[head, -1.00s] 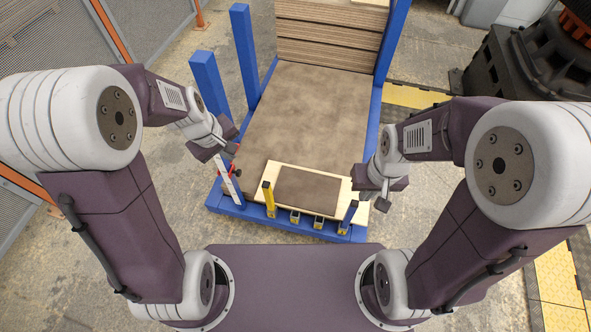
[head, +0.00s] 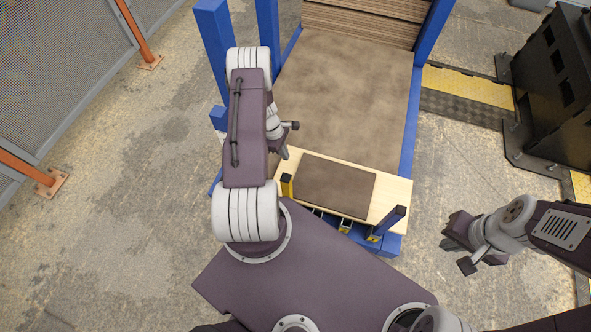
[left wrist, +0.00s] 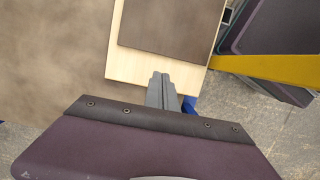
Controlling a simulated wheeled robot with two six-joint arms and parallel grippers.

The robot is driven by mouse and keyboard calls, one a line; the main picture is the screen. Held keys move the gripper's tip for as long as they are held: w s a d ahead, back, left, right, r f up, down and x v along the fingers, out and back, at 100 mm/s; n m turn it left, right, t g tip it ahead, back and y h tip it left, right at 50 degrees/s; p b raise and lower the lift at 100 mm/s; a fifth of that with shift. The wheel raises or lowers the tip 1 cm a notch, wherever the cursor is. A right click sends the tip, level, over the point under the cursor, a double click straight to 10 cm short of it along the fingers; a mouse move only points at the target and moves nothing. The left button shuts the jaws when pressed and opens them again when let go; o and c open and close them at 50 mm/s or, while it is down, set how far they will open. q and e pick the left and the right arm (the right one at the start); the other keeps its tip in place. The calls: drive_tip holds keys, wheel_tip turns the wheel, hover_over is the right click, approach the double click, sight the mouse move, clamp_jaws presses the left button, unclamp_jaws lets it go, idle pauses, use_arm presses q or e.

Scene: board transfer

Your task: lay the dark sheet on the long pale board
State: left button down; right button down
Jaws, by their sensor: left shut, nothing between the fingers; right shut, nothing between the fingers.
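The dark sheet (head: 335,187) lies flat on the long pale board (head: 393,200), with bare board showing around it. The board lies at the near end of the brown panel surface in the blue-posted rack. In the left wrist view, the sheet (left wrist: 172,28) and board (left wrist: 140,67) are partly cut off by the top edge. My left gripper (head: 284,154) is shut and empty, close to the board's left end; its fingers also show in the left wrist view (left wrist: 161,88). My right gripper (head: 448,244) is shut and empty over the floor, to the right of the rack.
Blue posts (head: 214,50) stand at the rack's left. A mesh fence (head: 80,60) is at far left, a black machine (head: 555,90) at right. Open floor lies between.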

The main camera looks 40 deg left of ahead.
sight(293, 172)
use_arm(q)
drive_tip(key=b+x, duration=0.3)
drive_tip(key=x, duration=0.7)
